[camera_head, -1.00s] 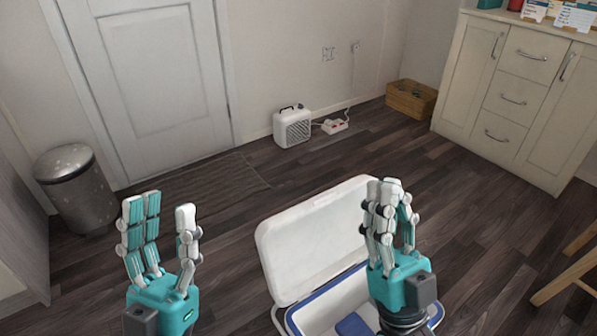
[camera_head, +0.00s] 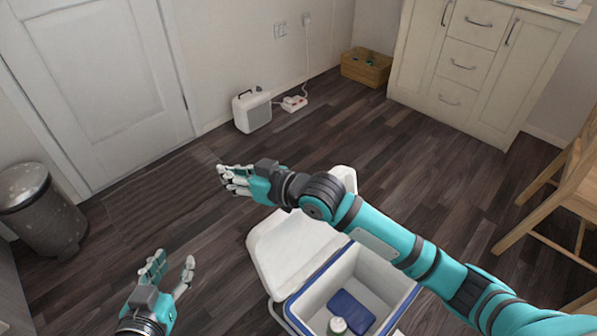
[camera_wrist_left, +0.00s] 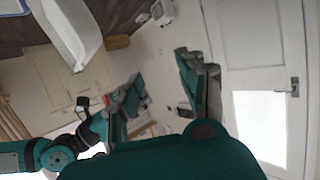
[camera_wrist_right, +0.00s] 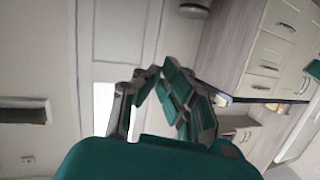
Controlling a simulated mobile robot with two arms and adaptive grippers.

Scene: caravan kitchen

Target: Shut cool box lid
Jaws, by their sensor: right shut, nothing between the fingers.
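The cool box (camera_head: 385,285) is white with a blue rim and stands on the floor at the bottom centre of the head view. Its white lid (camera_head: 285,250) is open, tilted back on the left side of the box. A white panel, probably the lid, also shows in the left wrist view (camera_wrist_left: 72,32). My right arm crosses above box and lid. My right gripper (camera_head: 225,178) is shut and empty, beyond the lid's far left side. My left gripper (camera_head: 172,268) is open and empty, left of the lid and apart from it; its spread fingers show in the left wrist view (camera_wrist_left: 160,95).
The floor around the lid is clear.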

